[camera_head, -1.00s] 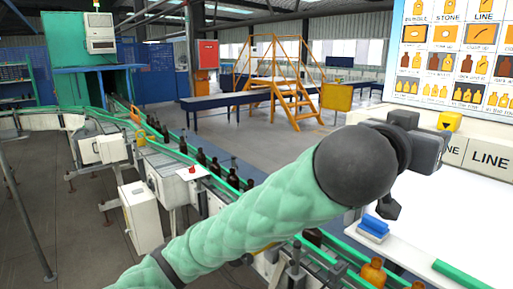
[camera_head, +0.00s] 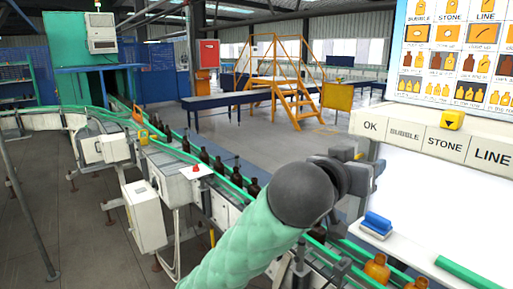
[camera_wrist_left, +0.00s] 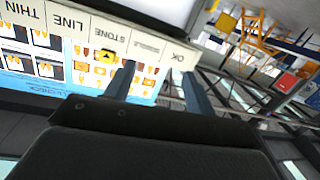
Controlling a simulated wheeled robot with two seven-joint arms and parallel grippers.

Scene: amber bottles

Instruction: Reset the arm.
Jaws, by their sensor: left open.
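My left arm, in a green padded sleeve, rises from the bottom middle of the head view. Its left gripper (camera_head: 362,175) is past the dark round wrist, over the conveyor and left of the white worktop (camera_head: 440,220). The wrist hides part of the gripper there. In the left wrist view the two fingers of this gripper (camera_wrist_left: 157,82) stand apart with nothing between them. My right gripper is in neither view.
A conveyor carries dark bottles (camera_head: 219,166). Amber bottles (camera_head: 376,268) stand at the lower right beside a blue block (camera_head: 377,222). A labelled ledge (camera_head: 435,140) sits below the picture board (camera_head: 457,50). Yellow steps (camera_head: 297,100) stand beyond open floor.

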